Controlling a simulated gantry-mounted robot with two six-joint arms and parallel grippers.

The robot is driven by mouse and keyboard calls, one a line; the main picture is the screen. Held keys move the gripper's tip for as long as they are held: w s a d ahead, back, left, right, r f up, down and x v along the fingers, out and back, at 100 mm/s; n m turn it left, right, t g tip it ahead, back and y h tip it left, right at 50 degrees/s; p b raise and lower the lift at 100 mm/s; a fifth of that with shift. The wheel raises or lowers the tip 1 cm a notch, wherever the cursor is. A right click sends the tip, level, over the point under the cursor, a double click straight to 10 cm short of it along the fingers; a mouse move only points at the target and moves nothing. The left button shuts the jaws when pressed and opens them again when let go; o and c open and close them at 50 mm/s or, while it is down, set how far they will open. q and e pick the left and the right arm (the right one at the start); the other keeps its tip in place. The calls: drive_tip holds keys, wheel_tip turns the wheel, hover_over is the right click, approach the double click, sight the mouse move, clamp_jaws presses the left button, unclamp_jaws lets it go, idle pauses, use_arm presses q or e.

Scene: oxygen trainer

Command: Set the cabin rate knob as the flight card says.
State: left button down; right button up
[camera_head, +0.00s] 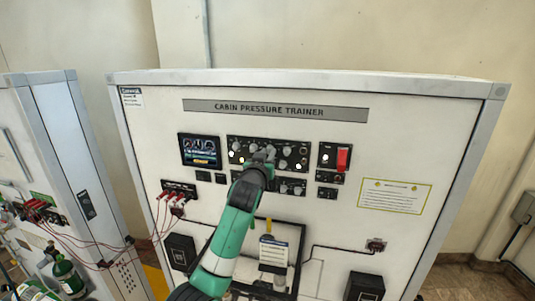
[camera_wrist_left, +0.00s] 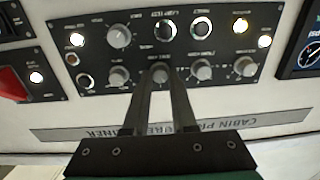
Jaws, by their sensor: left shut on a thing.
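My left gripper (camera_head: 263,156) reaches up to the dark knob panel (camera_head: 236,142) of the cabin pressure trainer. In the left wrist view, which shows the panel upside down, the left gripper (camera_wrist_left: 161,82) is shut on a grey knob (camera_wrist_left: 160,72) in the middle of the row nearest the title strip. The knob labels are too blurred to read, so I cannot tell by name which is the cabin rate knob. A white card with a blue top (camera_head: 273,249) stands below the panel; its text is unreadable. My right gripper is not in view.
Neighbouring knobs (camera_wrist_left: 202,70) sit close on both sides of the held one. A screen (camera_head: 200,150) is left of the panel, a red switch (camera_head: 343,158) right. A green-edged notice (camera_head: 395,196) is at the right. Red leads (camera_head: 168,207) hang at the left.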

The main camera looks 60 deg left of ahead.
use_arm(q)
drive_tip(key=m, duration=0.6)
drive_tip(key=shift+f+p, duration=0.1)
drive_tip(key=shift+p, duration=0.25)
drive_tip(key=m, duration=0.7)
drive_tip(key=shift+s+a+t, duration=0.1)
drive_tip(key=shift+t, duration=0.2)
drive_tip(key=m, duration=0.6)
drive_tip(key=shift+m, duration=0.3)
drive_tip(key=m, duration=0.6)
drive_tip(key=shift+h, duration=0.3)
drive_tip(key=c, duration=0.7)
unclamp_jaws()
